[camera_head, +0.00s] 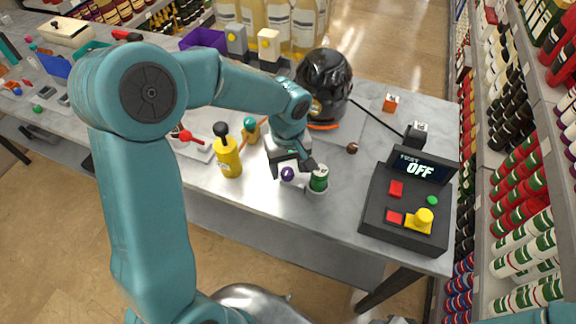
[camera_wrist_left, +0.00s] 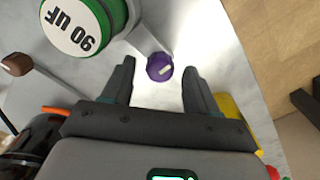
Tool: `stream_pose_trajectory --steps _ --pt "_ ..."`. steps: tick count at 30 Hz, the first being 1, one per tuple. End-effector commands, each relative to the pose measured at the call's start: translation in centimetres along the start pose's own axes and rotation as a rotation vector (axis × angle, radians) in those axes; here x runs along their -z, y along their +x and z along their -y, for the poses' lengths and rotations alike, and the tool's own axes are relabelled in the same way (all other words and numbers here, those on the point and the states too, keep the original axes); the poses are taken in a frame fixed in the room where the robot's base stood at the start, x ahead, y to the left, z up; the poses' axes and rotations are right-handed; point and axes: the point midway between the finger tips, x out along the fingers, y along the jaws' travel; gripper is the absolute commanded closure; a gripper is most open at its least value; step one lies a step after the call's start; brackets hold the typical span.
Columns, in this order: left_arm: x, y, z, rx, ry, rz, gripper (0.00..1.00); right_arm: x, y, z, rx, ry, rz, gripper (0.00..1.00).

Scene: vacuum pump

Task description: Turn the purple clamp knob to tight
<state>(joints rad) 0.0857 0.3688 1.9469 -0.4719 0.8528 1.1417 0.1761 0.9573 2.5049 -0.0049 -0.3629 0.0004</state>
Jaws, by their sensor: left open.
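The purple clamp knob (camera_head: 288,174) sits on the table beside a green-topped cylinder (camera_head: 319,178) in a light clamp. In the left wrist view the knob (camera_wrist_left: 160,67) has a pale mark on its face, and the cylinder's white top (camera_wrist_left: 73,27) reads "90 uF". My left gripper (camera_head: 291,170) is open. In the left wrist view its two fingers (camera_wrist_left: 157,80) stand on either side of the knob, with gaps on both sides. My right gripper is not in view.
A black control box (camera_head: 375,225) with a display reading "OFF" stands to the right. A glossy black rounded object (camera_head: 324,80) with a cable is behind. A yellow bottle (camera_head: 227,158) stands left of my gripper. The table's front edge is close.

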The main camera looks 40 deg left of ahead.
Motion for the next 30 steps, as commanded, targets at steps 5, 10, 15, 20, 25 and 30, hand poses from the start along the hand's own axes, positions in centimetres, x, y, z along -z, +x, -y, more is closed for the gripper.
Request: stream_pose_trajectory --steps 5,10,15,20,25,30 --pt "0.08 0.89 -0.1 0.0 0.0 0.001 0.41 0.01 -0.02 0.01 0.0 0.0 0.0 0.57" --pt "0.1 0.92 -0.12 -0.001 0.0 0.0 0.41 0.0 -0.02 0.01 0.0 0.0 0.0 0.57" --pt "0.1 0.9 -0.12 -0.001 0.0 0.0 0.8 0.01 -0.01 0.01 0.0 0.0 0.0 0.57" --pt "0.09 0.88 -0.13 -0.001 0.0 0.0 0.97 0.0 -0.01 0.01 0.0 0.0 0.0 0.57" --pt "0.07 0.87 -0.12 -0.001 0.018 0.001 0.97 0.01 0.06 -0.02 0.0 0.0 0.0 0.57" --pt "0.05 0.89 -0.11 -0.001 0.082 0.001 0.97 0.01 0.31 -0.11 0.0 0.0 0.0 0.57"
